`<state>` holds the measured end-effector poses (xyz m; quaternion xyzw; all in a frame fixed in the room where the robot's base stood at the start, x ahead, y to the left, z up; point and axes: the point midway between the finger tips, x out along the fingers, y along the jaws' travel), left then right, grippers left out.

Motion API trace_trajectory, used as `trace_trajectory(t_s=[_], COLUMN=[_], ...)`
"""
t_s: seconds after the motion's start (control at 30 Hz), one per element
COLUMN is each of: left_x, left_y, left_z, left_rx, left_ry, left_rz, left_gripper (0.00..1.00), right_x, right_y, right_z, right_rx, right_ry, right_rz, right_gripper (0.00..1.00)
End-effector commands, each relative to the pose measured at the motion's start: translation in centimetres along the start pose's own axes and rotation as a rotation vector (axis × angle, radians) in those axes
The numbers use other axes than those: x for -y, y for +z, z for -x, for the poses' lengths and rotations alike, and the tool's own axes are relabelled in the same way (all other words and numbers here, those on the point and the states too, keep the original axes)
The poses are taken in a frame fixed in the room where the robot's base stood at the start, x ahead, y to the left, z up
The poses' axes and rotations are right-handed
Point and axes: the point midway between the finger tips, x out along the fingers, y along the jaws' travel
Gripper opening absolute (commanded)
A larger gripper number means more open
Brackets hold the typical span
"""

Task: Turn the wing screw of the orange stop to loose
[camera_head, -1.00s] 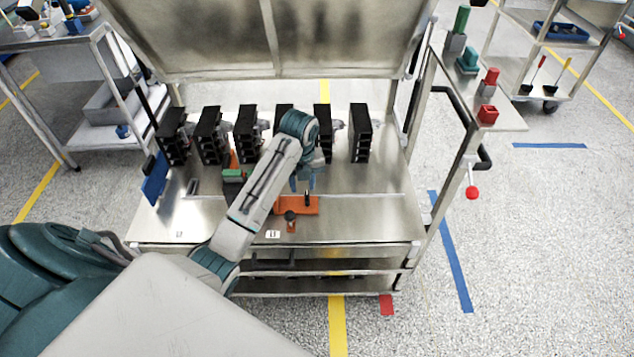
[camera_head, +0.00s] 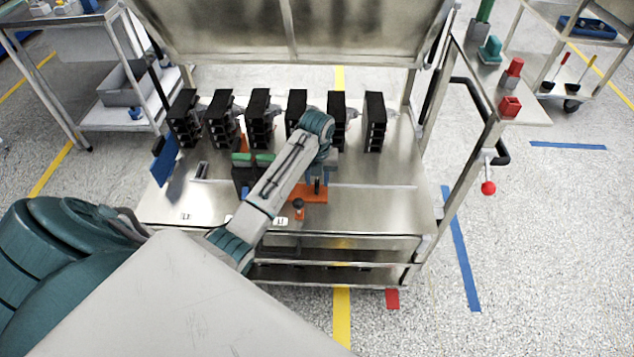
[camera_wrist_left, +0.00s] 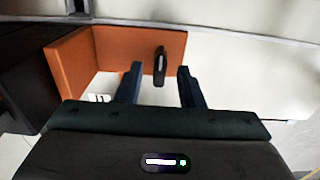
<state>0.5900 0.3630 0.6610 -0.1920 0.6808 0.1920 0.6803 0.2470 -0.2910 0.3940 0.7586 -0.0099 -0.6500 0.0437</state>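The orange stop (camera_head: 312,196) lies on the steel bench top, partly covered by my left arm in the head view. In the left wrist view it is an orange angled piece (camera_wrist_left: 118,46). Its wing screw (camera_wrist_left: 160,66) is a dark upright tab in front of the orange wall; it also shows small and dark in the head view (camera_head: 317,186). My left gripper (camera_wrist_left: 159,74) is open, with one finger on each side of the wing screw. A gap shows on both sides, so it is not gripped. My right gripper is in neither view.
Several black breakers (camera_head: 375,125) stand in a row behind the stop. Dark blocks with green tops (camera_head: 264,158) stand to its left. A small dark knob (camera_head: 298,204) sits at its front. The bench top (camera_head: 385,205) is clear to the right.

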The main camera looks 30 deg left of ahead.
Motion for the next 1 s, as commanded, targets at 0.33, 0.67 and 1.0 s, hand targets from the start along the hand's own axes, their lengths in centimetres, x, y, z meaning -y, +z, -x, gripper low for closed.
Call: trace_trajectory(t_s=[0.33, 0.67, 1.0], left_x=[0.0, 0.0, 0.0], left_y=[0.0, 0.0, 0.0], left_z=[-1.8, -1.7, -1.6], left_rx=[0.000, 0.001, 0.000], left_ry=[0.000, 0.000, 0.000], left_rz=[0.000, 0.000, 0.015], left_gripper=[0.35, 0.00, 0.00], right_x=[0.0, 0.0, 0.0], right_y=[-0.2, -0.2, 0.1], right_z=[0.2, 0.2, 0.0], right_rx=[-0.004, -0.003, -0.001], right_ry=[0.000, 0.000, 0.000], right_rz=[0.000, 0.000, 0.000], right_gripper=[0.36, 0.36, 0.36])
